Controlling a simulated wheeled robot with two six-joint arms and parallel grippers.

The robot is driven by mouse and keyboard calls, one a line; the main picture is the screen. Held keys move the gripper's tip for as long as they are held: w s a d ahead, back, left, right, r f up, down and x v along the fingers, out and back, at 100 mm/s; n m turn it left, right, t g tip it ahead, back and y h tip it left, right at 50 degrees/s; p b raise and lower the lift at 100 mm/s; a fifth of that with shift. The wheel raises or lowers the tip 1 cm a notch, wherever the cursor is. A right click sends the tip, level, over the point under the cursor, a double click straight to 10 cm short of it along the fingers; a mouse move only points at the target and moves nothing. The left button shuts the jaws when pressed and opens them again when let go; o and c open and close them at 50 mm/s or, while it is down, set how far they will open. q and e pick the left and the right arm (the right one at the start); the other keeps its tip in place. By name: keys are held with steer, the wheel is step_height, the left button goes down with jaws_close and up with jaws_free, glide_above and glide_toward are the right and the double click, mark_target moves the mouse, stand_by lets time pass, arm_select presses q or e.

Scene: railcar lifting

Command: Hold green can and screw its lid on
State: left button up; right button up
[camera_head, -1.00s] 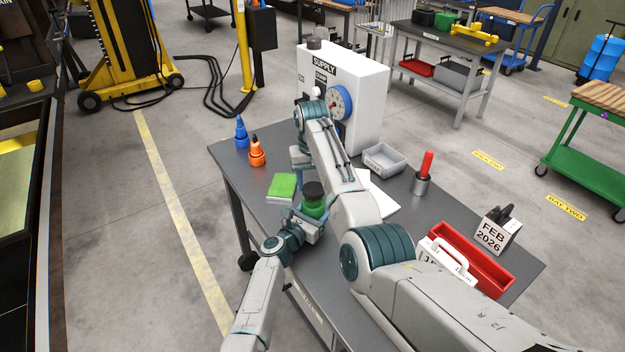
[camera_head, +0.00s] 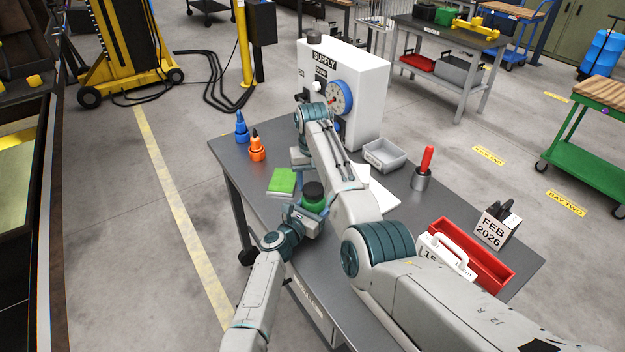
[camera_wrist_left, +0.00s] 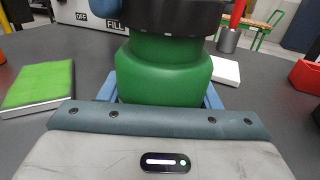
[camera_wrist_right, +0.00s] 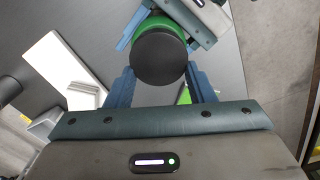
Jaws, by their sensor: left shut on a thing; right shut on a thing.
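The green can (camera_head: 313,202) is upright near the table's front left edge. It fills the middle of the left wrist view (camera_wrist_left: 163,75). My left gripper (camera_head: 310,214) is shut around the can's lower body from the front. My right gripper (camera_wrist_right: 160,74) is shut on the lid, a blue finger at each side; the lid's flat top (camera_wrist_right: 159,58) faces that wrist camera. Whether the lid is threaded tight cannot be told.
A green-covered pad (camera_head: 282,181) lies left of the can. Blue (camera_head: 241,130) and orange (camera_head: 257,150) bottles stand at the back left. A white supply box (camera_head: 365,90), grey bin (camera_head: 384,157), metal cup (camera_head: 421,180) and red tray (camera_head: 490,268) stand around on the table.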

steer(key=shift+f, duration=0.45)
